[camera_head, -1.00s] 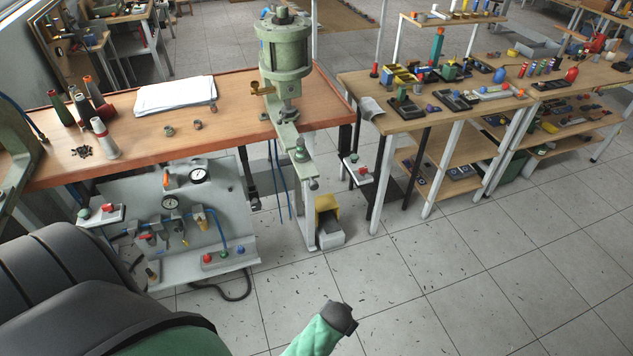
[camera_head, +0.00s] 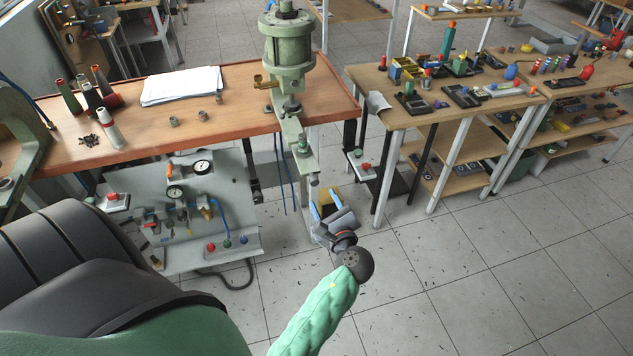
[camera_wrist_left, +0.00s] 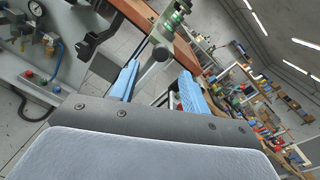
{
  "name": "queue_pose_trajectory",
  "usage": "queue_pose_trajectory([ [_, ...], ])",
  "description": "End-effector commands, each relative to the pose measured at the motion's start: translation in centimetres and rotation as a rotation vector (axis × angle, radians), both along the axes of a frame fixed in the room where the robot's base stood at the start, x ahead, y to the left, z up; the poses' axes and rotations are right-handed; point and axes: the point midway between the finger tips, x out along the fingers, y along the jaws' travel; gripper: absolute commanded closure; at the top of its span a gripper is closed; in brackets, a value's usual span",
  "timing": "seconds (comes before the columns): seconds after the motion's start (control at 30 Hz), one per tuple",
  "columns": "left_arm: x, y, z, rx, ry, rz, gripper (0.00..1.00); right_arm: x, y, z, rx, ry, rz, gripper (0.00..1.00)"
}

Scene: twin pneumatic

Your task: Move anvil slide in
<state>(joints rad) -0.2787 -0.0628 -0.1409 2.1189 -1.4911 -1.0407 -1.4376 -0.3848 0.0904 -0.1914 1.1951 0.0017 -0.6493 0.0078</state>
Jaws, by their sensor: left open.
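The pneumatic press (camera_head: 287,50) stands at the bench's right end, a green cylinder on a post. A narrow green arm that looks like the anvil slide (camera_head: 297,135) sticks out from it past the bench edge, with a green knob (camera_head: 303,148) on top and a small round end (camera_head: 314,179) at the front. My left gripper (camera_head: 325,203) is open and empty, below and in front of that end, apart from it. In the left wrist view the round end (camera_wrist_left: 161,51) shows between and beyond the blue fingers (camera_wrist_left: 159,74). My right gripper is not in view.
The wooden bench (camera_head: 225,100) holds papers (camera_head: 181,86), thread cones and small metal parts. A grey panel with gauges and valves (camera_head: 190,205) is below it. A second table (camera_head: 430,105) with coloured parts stands right. The tiled floor (camera_head: 480,270) is open.

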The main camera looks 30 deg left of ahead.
Motion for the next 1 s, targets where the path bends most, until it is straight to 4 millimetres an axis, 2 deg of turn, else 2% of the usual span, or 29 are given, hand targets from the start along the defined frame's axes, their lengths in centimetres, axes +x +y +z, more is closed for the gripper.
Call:
queue_pose_trajectory([
  [0.2,0.0,0.0,0.2,0.164,0.194,-0.002,0.53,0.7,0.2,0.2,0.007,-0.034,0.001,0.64],
  [0.37,0.2,0.2,0.2,0.197,0.238,-0.001,0.53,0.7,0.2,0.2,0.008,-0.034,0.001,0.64],
  [0.8,3.6,4.6,0.1,0.196,0.238,-0.003,0.53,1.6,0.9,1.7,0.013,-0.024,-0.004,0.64],
  [1.0,4.5,6.0,0.1,0.196,0.239,-0.002,0.53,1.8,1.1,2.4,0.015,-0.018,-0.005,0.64],
])
